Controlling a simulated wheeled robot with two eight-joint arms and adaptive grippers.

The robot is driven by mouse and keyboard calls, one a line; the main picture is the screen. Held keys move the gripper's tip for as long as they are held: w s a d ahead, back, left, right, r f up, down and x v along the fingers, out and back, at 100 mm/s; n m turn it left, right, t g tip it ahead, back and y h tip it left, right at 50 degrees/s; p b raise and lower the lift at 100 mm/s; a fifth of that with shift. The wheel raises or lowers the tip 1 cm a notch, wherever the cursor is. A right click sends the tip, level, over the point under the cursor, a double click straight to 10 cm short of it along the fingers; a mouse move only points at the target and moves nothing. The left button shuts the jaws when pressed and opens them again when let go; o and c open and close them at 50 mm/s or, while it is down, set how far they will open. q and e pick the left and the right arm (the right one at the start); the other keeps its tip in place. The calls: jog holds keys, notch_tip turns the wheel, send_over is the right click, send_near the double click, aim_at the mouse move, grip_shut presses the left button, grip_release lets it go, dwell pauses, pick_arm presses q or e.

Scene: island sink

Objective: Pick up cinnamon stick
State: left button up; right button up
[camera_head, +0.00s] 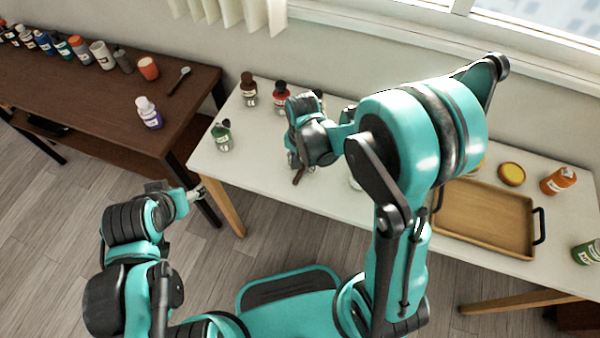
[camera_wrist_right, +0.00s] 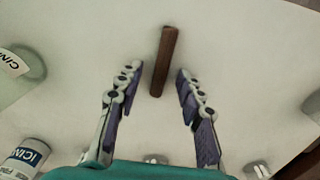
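The cinnamon stick is a short dark brown rod lying on the white table; its end shows in the head view (camera_head: 298,177) just below my right gripper (camera_head: 294,160). In the right wrist view the cinnamon stick (camera_wrist_right: 164,58) lies slightly tilted, with its near end between the open fingertips of my right gripper (camera_wrist_right: 157,82). The fingers have gaps on both sides of it and do not appear to touch it. My left gripper (camera_head: 198,191) is off the table's left front corner; its fingers are too small to read.
The white table (camera_head: 258,172) holds bottles at the back left, a green-labelled jar (camera_head: 222,136) at left and a wooden tray (camera_head: 485,218) at right. A labelled jar (camera_wrist_right: 15,75) stands left of the right gripper. A dark brown table (camera_head: 75,95) with several bottles is at left.

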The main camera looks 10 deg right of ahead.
jog(key=c, duration=0.9)
jog(key=shift+o, duration=0.2)
jog(key=shift+r, duration=0.15)
